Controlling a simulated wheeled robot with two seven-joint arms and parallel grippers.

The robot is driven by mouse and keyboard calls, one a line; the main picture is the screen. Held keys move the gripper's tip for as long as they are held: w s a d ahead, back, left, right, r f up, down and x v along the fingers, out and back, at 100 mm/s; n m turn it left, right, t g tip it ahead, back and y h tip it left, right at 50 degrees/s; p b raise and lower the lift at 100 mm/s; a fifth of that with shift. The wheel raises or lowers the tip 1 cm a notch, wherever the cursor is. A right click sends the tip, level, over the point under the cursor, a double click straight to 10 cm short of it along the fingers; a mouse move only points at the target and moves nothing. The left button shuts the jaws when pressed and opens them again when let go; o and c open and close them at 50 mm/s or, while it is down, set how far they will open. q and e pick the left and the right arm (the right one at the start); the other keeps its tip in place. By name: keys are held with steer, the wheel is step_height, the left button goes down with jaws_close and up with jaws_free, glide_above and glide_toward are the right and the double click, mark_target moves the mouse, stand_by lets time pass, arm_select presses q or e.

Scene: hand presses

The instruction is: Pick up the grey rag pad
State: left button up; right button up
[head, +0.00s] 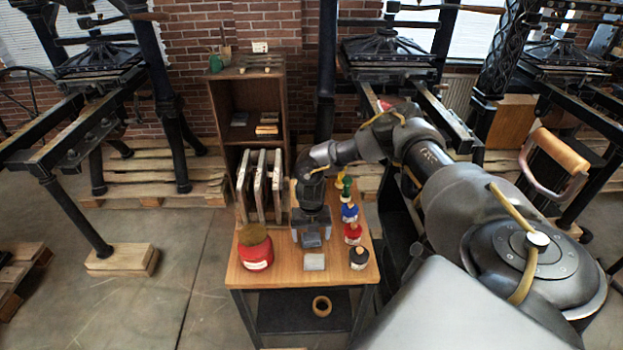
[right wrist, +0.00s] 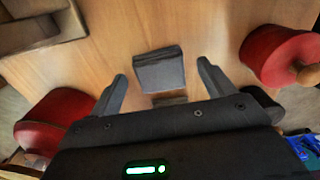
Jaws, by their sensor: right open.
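The grey rag pad (head: 314,262) lies flat on the small wooden-topped table, near its front edge in the head view. In the right wrist view the grey pad (right wrist: 160,72) lies on the wood ahead, in line with the gap between my fingertips. My right gripper (head: 311,241) points down over the table just behind the pad. In the right wrist view my right gripper (right wrist: 162,75) has its two fingers spread, with nothing visibly held. A smaller grey patch close to the gripper body is partly hidden. My left gripper is not in view.
A red jar with a brown top (head: 257,248) stands left of the pad. Upright pale boards (head: 259,185) stand behind. A wooden shelf (head: 251,95) rises at the back.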

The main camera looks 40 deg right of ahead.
steer(key=c, duration=1.1)
steer(key=shift+o, duration=0.2)
steer(key=shift+w+r+b, duration=0.1)
steer(key=shift+r+b, duration=0.35)
steer(key=shift+r, duration=0.15)
steer(key=s+d+r+b, duration=0.2)
steer(key=s+d+r, duration=0.5)
steer(key=s+r, duration=0.4)
steer(key=shift+s+d+r+b, duration=0.35)
steer(key=shift+s+r, duration=0.05)
steer(key=shift+s, duration=0.05)
